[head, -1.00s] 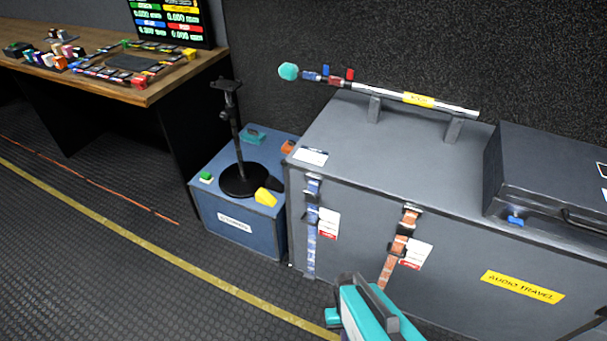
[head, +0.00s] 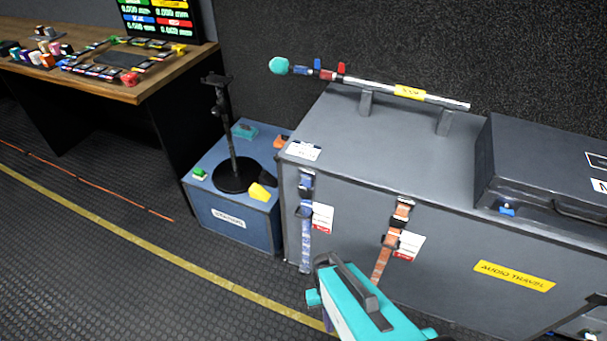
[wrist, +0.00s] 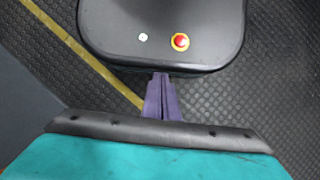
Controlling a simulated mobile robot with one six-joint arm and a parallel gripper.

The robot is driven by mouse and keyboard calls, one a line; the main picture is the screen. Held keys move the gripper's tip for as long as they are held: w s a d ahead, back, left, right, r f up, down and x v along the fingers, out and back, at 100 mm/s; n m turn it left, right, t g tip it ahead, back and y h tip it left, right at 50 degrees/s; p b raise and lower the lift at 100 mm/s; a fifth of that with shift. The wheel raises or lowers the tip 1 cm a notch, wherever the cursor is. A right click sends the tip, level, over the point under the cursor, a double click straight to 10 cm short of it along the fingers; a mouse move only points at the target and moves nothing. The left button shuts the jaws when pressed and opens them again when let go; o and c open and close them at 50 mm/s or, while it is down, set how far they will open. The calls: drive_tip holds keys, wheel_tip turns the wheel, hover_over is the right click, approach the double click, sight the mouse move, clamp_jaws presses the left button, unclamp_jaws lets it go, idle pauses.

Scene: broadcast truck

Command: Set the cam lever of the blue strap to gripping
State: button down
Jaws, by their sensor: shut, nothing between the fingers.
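The blue strap (head: 305,238) hangs down the front of the grey case near its left edge in the head view. Its dark cam buckle and lever (head: 306,184) sit near the top of the strap; the lever is too small to tell its position. A white and red tag (head: 322,219) hangs just to the right. My gripper (wrist: 161,80) shows in the wrist view as two purple fingers, shut and empty. The wrist view does not show the strap.
An orange strap (head: 390,243) with its own tag hangs to the right on the grey case (head: 430,255). A blue box (head: 208,188) bearing a black stand (head: 234,150) is close on the left. A pole (head: 385,88) and a black case (head: 540,165) lie on top. Floor in front is open.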

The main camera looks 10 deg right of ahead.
drive_tip(key=w+r+m+t+p, duration=0.1)
drive_tip(key=w+r+p, duration=0.1)
drive_tip(key=w+r, duration=0.3)
drive_tip(key=w+r+m+p, duration=0.1)
drive_tip(key=w+r, duration=0.2)
drive_tip(key=w, duration=0.4)
wheel_tip(320, 180, up, 34)
drive_tip(key=f+m+t+y+p, duration=0.1)
drive_tip(key=m+t+p, duration=0.2)
drive_tip(key=m+p, duration=0.35)
hover_over(304, 175)
drive_tip(key=s+p, duration=0.1)
drive_tip(key=n, duration=0.2)
drive_tip(key=shift+s+d+r, duration=0.1)
drive_tip(key=shift+s+r, duration=0.05)
drive_tip(key=shift+r, duration=0.1)
drive_tip(key=shift+f, duration=0.2)
drive_tip(key=shift+s+a+f+p, duration=0.2)
drive_tip(key=shift+f+p, duration=0.35)
drive_tip(key=shift+f, duration=1.05)
drive_tip(key=shift+s+a+f+p, duration=0.1)
drive_tip(key=shift+s+f+p, duration=0.3)
drive_tip(key=shift+f, duration=1.2)
drive_tip(key=shift+s+a+f+p, duration=0.15)
drive_tip(key=shift+f+p, duration=0.55)
drive_tip(key=shift+f, duration=0.9)
drive_tip(key=shift+w, duration=0.1)
drive_tip(key=shift+a, duration=0.15)
